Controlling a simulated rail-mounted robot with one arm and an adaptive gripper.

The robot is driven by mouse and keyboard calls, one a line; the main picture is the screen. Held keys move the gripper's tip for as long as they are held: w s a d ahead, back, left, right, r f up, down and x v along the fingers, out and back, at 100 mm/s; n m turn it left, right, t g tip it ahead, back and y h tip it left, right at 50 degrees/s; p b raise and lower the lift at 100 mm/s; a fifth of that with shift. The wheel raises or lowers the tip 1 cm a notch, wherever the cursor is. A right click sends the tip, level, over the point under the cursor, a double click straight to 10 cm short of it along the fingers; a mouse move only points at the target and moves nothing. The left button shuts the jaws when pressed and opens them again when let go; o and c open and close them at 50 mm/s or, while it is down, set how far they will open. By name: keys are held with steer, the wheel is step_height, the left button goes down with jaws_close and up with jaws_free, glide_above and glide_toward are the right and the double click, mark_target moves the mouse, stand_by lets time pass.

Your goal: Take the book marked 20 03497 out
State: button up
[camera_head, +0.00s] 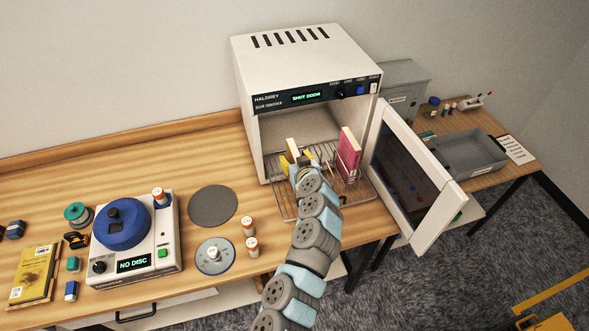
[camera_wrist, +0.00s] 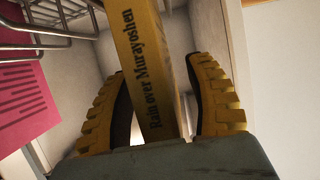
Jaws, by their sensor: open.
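A yellow book (camera_wrist: 148,45) with "Rain over Murayoshen" on its spine stands in the wire rack (camera_head: 283,204) of the white open cabinet (camera_head: 308,62). It also shows, partly hidden, in the head view (camera_head: 291,149). My gripper (camera_wrist: 155,72) is open, with one yellow finger on each side of this book; I cannot tell whether they touch it. In the head view my gripper (camera_head: 302,168) is at the cabinet mouth. A pink book (camera_head: 348,154) stands further right in the rack and shows at the left of the wrist view (camera_wrist: 25,105). No mark 20 03497 is readable.
The cabinet door (camera_head: 413,178) stands open to the right; the display (camera_head: 306,97) reads "SHUT DOOR". A yellow book (camera_head: 34,273) lies on the table's left, beside a machine (camera_head: 150,275) reading "NO DISC". A grey tray (camera_head: 468,152) stands on the right table.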

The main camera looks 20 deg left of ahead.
steer(key=shift+a+f, duration=0.1)
steer(key=shift+c, duration=0.2)
jaws_close()
stand_by(0.5)
